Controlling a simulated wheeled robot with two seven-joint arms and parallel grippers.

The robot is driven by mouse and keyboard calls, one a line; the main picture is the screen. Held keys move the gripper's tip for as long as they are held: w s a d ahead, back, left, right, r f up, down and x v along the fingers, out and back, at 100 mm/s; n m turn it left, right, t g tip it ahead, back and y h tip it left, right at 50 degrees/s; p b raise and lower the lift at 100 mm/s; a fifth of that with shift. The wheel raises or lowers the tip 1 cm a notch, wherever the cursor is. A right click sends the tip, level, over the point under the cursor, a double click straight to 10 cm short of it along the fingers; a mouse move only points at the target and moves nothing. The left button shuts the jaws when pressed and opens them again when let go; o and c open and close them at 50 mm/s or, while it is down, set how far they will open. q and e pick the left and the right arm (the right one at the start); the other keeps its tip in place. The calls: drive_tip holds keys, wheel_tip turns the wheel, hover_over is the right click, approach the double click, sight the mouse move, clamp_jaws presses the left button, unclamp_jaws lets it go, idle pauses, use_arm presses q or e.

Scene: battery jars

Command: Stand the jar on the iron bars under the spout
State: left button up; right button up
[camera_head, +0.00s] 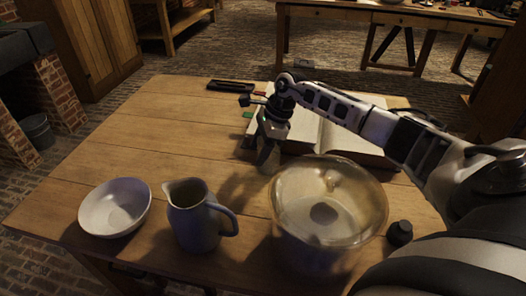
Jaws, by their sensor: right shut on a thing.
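A large, wide, round jar (310,255) with a glassy, pale top is at the front right of the wooden table, upright as far as I can see. My right gripper (264,158) points down at the far left side of its rim. It is shut, apparently on the jar's rim, though the contact is small and dark. I cannot tell whether the jar's base touches the table. My left gripper is out of view. I cannot make out the iron bars or a spout above them.
A blue-grey jug (192,222) and a white bowl (115,208) stand left of the jar. An open book (345,135) lies behind it, under my right arm. A small black object (399,233) is right of the jar. The left rear tabletop (150,130) is clear.

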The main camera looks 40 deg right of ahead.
drive_tip(key=o, duration=1.2)
